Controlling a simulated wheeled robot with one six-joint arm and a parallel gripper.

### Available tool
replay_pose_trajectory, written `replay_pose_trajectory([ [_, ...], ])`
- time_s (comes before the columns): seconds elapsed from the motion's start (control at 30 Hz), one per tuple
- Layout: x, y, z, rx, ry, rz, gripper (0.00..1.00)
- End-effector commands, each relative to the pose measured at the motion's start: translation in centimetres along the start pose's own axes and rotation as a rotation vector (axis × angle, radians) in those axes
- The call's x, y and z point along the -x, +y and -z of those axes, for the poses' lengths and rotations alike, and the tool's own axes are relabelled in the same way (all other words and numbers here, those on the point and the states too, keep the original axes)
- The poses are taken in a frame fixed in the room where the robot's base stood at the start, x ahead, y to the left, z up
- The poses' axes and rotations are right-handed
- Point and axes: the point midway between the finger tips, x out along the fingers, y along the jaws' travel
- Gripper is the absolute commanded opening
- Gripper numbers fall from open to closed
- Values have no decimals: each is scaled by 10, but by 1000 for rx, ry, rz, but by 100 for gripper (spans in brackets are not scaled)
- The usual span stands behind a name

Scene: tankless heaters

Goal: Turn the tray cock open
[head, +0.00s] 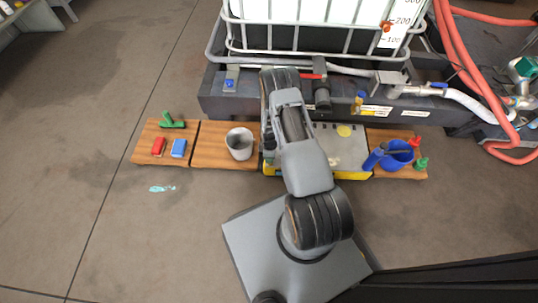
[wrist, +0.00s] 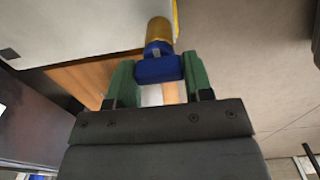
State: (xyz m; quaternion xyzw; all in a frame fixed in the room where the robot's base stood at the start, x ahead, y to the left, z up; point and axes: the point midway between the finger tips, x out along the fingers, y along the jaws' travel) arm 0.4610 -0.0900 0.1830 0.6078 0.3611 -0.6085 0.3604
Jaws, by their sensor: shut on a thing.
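In the wrist view, the cock has a brass, round body (wrist: 159,30) and a blue handle (wrist: 158,67). The green fingers of my gripper (wrist: 160,76) are on either side of the blue handle and shut on it. The brass body lies just beyond the fingertips, beside a yellow edge. In the head view, my arm covers the left end of the yellow-rimmed tray (head: 346,174), and I cannot make out the held cock or the fingertips there. How far the handle is turned is hard to tell.
Another brass-and-blue fitting (head: 358,101) is on the dark bund (head: 210,101) under the white tank. A grey cup (head: 239,144) stands on the wooden boards (head: 210,137) left of my arm.

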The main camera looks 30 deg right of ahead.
Motion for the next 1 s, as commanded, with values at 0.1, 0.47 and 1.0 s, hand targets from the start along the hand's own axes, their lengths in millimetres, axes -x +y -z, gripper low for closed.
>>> replay_pose_trajectory([
  [0.1,1,3,0,3,2,-8,23],
  [0.47,0,1,1,3,1,-4,72],
  [1.0,60,2,1,1,1,-5,72],
])
